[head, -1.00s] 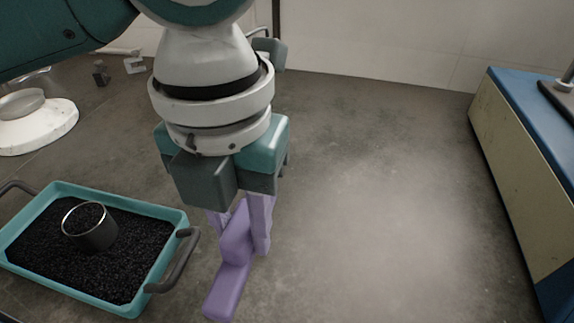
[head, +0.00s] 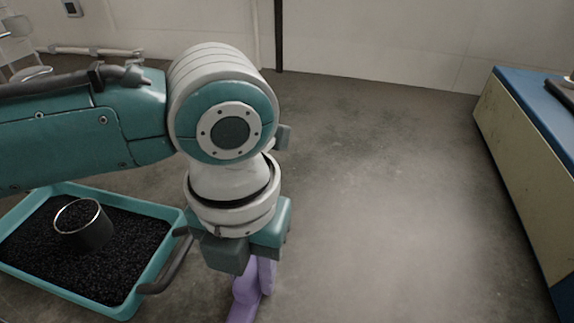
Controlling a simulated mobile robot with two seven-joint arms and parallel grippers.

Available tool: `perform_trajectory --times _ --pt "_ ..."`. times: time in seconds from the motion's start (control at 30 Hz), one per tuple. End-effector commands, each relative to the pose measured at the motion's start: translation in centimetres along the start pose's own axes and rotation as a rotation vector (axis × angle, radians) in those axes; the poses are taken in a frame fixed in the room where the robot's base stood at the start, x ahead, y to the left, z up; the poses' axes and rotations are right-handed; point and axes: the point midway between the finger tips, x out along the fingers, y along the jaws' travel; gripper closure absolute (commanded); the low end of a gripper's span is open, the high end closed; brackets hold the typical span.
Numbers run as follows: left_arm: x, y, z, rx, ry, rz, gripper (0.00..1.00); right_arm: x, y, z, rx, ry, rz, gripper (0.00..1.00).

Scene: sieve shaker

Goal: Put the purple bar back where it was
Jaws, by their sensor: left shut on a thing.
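The purple bar (head: 244,297) shows at the bottom edge of the head view, below my left gripper. Its lower end is cut off by the picture edge. My left gripper (head: 262,279) points down and is shut on the purple bar. The gripper body and wrist hide the bar's upper part. I cannot tell from this view whether the bar touches anything below. My right gripper is not in view.
A teal tray (head: 160,268) of black grains stands at the lower left, its grey handle close beside my left gripper. A metal cup (head: 84,232) sits in the grains. A blue-topped cabinet (head: 530,170) stands at the right. The grey floor between is clear.

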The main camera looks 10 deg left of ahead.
Motion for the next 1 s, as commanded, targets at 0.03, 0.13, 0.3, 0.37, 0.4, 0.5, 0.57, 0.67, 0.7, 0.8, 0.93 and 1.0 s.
perform_trajectory --times 0.03,0.13,0.3,0.37,0.4,0.5,0.57,0.67,0.7,0.8,0.93,1.0 --pt "0.1 0.0 0.0 0.000 0.000 0.000 0.65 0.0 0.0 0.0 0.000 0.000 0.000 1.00" --pt "0.0 0.0 0.0 0.000 0.000 0.000 0.53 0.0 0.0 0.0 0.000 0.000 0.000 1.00" --pt "0.0 0.0 0.0 0.000 0.000 0.000 0.38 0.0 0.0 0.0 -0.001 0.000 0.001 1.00" --pt "0.0 0.0 0.0 0.000 0.000 0.000 0.38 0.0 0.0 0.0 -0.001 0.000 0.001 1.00" --pt "0.0 0.0 0.0 0.000 0.000 0.000 0.38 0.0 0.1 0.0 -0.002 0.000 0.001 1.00" --pt "0.0 0.0 0.0 0.000 0.000 0.000 0.38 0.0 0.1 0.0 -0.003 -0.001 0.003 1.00" --pt "-0.3 0.0 0.0 0.000 0.000 0.000 0.38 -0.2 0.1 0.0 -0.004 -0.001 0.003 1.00" --pt "-1.5 0.0 0.1 0.000 -0.002 -0.001 0.38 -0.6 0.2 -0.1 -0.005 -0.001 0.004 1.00" --pt "-2.2 0.0 0.1 -0.001 -0.003 -0.001 0.38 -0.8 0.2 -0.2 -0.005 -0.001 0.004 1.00" --pt "-4.5 0.0 0.1 0.001 -0.004 -0.001 0.38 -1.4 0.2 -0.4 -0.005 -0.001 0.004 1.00" --pt "-7.5 0.0 0.2 0.000 -0.005 -0.001 0.38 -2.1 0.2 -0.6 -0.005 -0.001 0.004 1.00" --pt "-9.0 0.0 0.2 0.000 -0.004 -0.001 0.38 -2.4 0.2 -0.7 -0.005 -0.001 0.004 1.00"
